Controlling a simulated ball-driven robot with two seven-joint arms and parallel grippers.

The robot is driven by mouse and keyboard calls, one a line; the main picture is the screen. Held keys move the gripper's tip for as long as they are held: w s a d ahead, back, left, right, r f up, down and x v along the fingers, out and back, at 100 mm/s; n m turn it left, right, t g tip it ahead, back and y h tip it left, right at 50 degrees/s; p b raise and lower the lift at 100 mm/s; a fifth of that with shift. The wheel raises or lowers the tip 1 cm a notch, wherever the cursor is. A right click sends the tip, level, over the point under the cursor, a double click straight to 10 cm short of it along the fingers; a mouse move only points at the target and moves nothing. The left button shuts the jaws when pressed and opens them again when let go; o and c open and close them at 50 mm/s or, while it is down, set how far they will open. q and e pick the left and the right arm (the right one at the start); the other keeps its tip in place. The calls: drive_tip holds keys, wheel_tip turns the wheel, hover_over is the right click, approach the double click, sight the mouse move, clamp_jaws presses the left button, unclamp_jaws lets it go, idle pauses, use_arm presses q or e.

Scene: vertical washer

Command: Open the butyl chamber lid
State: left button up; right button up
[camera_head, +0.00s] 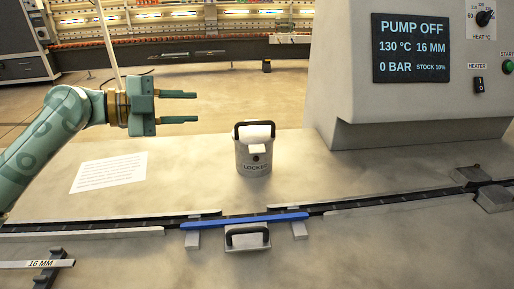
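My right gripper is out of view.
A grey control housing (420,105) with a "PUMP OFF" screen stands at the right. A dark track with a blue bar (245,220) and a small handled block (247,238) crosses the front. A white paper sheet (109,172) lies flat at left. Bench between gripper and chamber is clear.

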sight(248, 124)
use_arm(q)
wheel_tip(248, 124, down, 5)
drive_tip(key=b, duration=0.2)
drive_tip(key=x, duration=0.5)
drive_tip(key=b+x, duration=0.1)
drive_tip(key=x, duration=1)
drive_tip(key=shift+w+d+r+b, duration=0.15)
drive_tip(key=shift+w+r+b, duration=0.1)
drive_tip(key=shift+w+b, duration=0.15)
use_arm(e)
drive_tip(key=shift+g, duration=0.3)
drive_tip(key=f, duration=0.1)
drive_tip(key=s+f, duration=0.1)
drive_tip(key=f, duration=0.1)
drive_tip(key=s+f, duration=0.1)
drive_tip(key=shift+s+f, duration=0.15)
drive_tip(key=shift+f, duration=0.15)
use_arm(q)
drive_tip(key=shift+c, duration=0.3)
clamp_jaws()
